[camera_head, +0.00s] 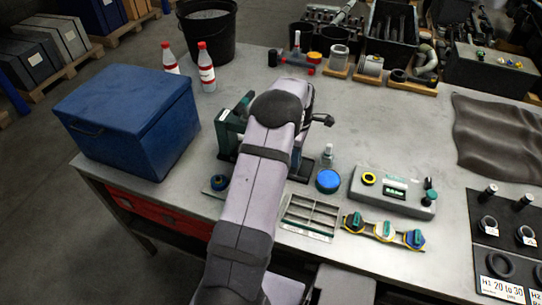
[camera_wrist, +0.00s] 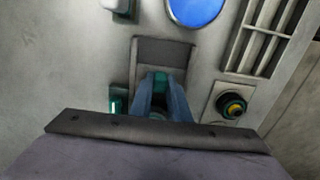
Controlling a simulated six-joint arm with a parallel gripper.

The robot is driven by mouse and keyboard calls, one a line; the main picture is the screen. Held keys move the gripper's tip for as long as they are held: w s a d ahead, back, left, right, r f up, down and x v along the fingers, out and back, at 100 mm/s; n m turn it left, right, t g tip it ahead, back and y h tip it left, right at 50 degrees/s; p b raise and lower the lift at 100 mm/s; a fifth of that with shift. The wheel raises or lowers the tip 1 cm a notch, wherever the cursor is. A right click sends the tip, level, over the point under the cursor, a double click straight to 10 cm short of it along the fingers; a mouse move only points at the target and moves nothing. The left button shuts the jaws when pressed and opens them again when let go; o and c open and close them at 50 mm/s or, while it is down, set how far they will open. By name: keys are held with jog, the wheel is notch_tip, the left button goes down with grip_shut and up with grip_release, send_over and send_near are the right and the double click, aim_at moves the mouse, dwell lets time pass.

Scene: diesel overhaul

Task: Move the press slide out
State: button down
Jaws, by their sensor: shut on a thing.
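The press (camera_head: 229,132), with a dark green frame, stands on the bench in the head view, largely hidden by my arm. In the wrist view, the press slide (camera_wrist: 163,48) appears as a grey plate with a dark far end. My gripper (camera_wrist: 161,84) is over its near part, with blue-grey fingers closed around a small green piece that appears to be the slide's grip. In the head view my arm hides the gripper and most of the slide. How far the slide is out cannot be told.
A blue round pad (camera_head: 328,180), a slotted tray (camera_head: 308,216) and a gauge box (camera_head: 392,190) stand right of my arm. A blue case (camera_head: 128,118) and two bottles (camera_head: 206,72) are at the left. Bench surface beyond the gauge box is clear.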

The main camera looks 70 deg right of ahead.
jog(key=shift+s, duration=0.1)
jog(key=shift+s, duration=1.7)
jog(key=c, duration=1.7)
grip_release()
jog(key=shift+r+p, duration=2.1)
jog(key=shift+r, duration=0.65)
jog(key=shift+r, duration=0.1)
notch_tip(320, 180, up, 4)
jog(key=p, duration=0.3)
